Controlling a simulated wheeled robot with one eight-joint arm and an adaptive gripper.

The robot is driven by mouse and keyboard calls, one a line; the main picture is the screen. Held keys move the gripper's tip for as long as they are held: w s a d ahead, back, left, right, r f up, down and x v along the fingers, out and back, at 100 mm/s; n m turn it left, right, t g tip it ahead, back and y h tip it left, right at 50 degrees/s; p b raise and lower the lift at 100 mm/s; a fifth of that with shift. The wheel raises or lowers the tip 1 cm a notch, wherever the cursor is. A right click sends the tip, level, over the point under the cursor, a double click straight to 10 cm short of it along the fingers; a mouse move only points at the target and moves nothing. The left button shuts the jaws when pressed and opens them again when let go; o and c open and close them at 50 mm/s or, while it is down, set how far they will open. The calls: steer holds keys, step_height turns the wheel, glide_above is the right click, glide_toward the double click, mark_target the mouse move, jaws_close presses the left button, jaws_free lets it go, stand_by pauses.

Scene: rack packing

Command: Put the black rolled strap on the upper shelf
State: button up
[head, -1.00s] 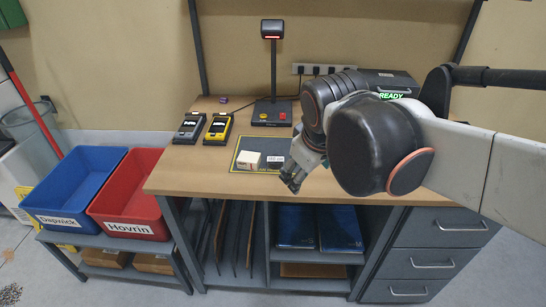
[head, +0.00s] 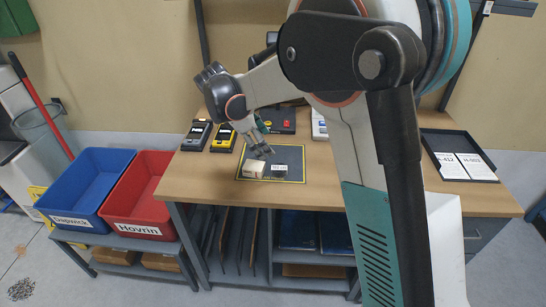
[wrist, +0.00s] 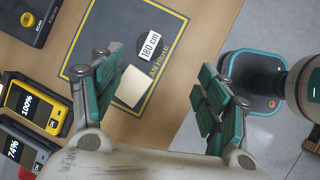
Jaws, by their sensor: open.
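The black rolled strap (head: 280,171) lies on the dark yellow-edged mat (head: 298,152) on the workbench, its white label facing up. In the wrist view the strap (wrist: 148,44) shows its "180 cm" label, just beyond a cream box (wrist: 133,86). The box (head: 254,168) sits close beside the strap at its left in the head view. My gripper (head: 264,150) is open and empty above the mat, behind the box and strap. In the wrist view its fingers (wrist: 160,95) are spread wide.
Blue (head: 72,222) and red (head: 134,229) bins stand on a low rack at left. Two handheld devices (head: 223,138) lie left of the mat. A black tray with papers (head: 459,160) is on the bench's right. Compartments under the bench hold panels and blue items (head: 298,234).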

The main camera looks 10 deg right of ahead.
step_height(320, 180, down, 3)
steer(key=w+a+n+h, duration=0.1)
steer(key=w+a+n, duration=0.1)
steer(key=w, duration=0.1)
steer(key=b, duration=0.1)
glide_toward(279, 168)
steer(key=f, duration=0.1)
steer(key=d+f, duration=0.1)
steer(key=shift+w+f+g, duration=0.25)
steer(key=shift+g, duration=0.05)
steer(key=shift+d+b+x, duration=0.2)
steer(key=shift+b+x, duration=1.15)
steer(key=shift+x, duration=1.75)
steer(key=shift+w+r, duration=0.1)
steer(key=shift+r, duration=0.15)
steer(key=c, duration=1.3)
steer(key=shift+o, duration=0.2)
